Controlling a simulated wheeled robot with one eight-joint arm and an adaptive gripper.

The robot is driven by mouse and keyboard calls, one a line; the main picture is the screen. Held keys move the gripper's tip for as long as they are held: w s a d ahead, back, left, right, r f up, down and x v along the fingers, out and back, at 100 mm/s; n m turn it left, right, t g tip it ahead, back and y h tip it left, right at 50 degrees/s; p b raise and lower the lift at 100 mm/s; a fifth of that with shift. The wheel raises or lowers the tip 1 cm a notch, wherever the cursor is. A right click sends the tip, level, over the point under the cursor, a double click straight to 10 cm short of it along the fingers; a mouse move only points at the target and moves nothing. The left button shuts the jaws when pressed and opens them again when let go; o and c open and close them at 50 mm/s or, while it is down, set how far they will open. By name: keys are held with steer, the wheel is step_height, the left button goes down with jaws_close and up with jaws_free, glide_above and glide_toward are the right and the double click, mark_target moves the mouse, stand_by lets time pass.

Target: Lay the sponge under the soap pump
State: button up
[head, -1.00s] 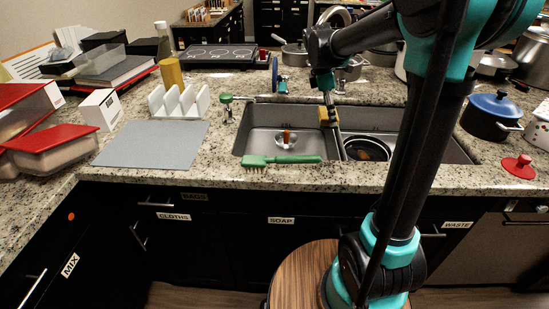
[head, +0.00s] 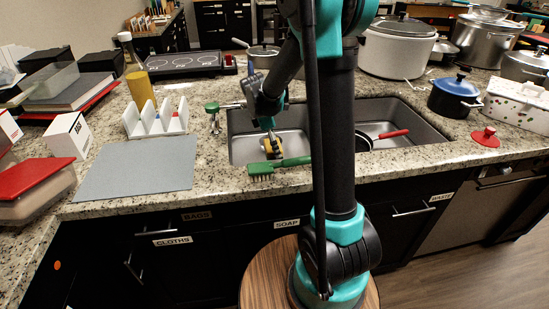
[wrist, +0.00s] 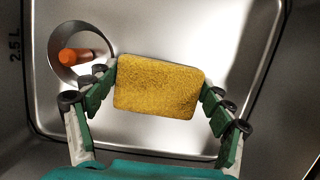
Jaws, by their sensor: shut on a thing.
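My gripper (head: 273,140) is shut on a yellow sponge (head: 271,149), holding it over the left sink basin (head: 241,149). In the wrist view, the sponge (wrist: 157,88) sits level between the green finger pads, with the steel basin floor below. What looks like the soap pump (head: 212,108), with a green top and a spout pointing right, stands on the counter at the sink's left back corner. The sponge is right of it and nearer the front edge, apart from it. The pump is not in the wrist view.
A green brush (head: 280,165) lies along the sink's front edge. A red-handled pan (head: 392,134) is in the right basin. A grey mat (head: 135,170) and white rack (head: 158,122) are on the left.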

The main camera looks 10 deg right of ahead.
steer(key=shift+f, duration=2.95)
steer(key=shift+f, duration=0.1)
steer(key=o, duration=0.7)
steer(key=shift+v, duration=3.85)
steer(key=shift+d, duration=0.1)
